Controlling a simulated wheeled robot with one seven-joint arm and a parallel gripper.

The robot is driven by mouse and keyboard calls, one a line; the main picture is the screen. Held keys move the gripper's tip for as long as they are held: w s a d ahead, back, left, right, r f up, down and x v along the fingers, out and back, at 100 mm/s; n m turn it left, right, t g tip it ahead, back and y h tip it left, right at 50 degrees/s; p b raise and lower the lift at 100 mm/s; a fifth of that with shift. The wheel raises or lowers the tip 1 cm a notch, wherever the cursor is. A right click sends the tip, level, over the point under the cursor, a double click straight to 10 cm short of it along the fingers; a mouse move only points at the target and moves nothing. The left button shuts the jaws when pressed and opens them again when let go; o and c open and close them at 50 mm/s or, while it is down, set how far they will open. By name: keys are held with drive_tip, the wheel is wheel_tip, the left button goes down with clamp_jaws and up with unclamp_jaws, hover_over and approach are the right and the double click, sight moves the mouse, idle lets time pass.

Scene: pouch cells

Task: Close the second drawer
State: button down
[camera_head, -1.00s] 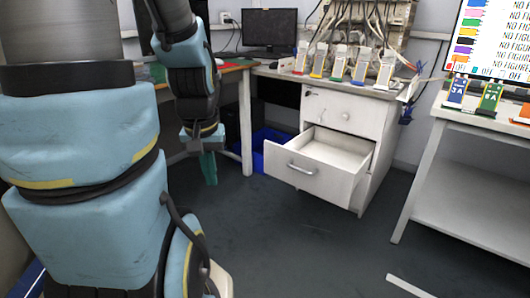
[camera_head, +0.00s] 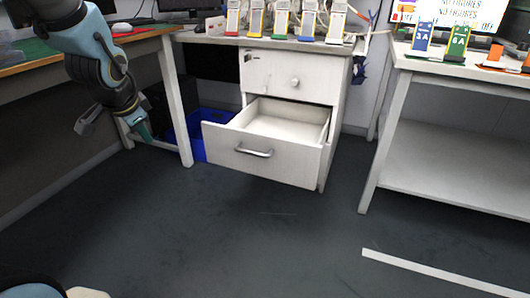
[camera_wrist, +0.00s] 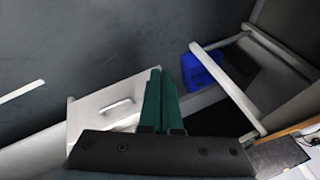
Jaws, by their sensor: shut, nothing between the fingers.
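The second drawer (camera_head: 262,156) is the lower one in the white cabinet. It is pulled well out, its inside looks empty, and a curved metal handle (camera_head: 254,152) is on its front. In the wrist view the drawer front (camera_wrist: 108,103) shows left of my green fingers, partly hidden by them. My gripper (camera_head: 146,133) is left of the drawer, apart from it, with its fingers together and nothing held. The fingers also show in the wrist view (camera_wrist: 161,80). The upper drawer (camera_head: 290,75) with a round knob is closed.
A blue bin (camera_head: 196,135) stands behind the table leg (camera_head: 175,100), left of the drawer. A white shelf table (camera_head: 450,150) stands at the right. The floor in front of the drawer is clear, with a white strip (camera_head: 430,272) at the right.

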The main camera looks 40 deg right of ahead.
drive_tip(key=s+d+f+m+h+b, duration=0.1)
drive_tip(key=d+f+m+b, duration=0.15)
drive_tip(key=d, duration=0.35)
drive_tip(key=s+d+f+m+h+b, duration=0.1)
drive_tip(key=d+m, duration=0.3)
drive_tip(key=d, duration=0.1)
drive_tip(key=m+h+b, duration=0.3)
drive_tip(key=m+b, duration=0.3)
drive_tip(key=m, duration=0.2)
approach(270, 140)
drive_tip(key=shift+g, duration=0.4)
drive_tip(key=f, duration=0.1)
drive_tip(key=w+d+f, duration=0.2)
drive_tip(key=f, duration=0.1)
drive_tip(key=shift+w+f, duration=0.1)
drive_tip(key=shift+w+d, duration=0.3)
drive_tip(key=shift+d, duration=0.45)
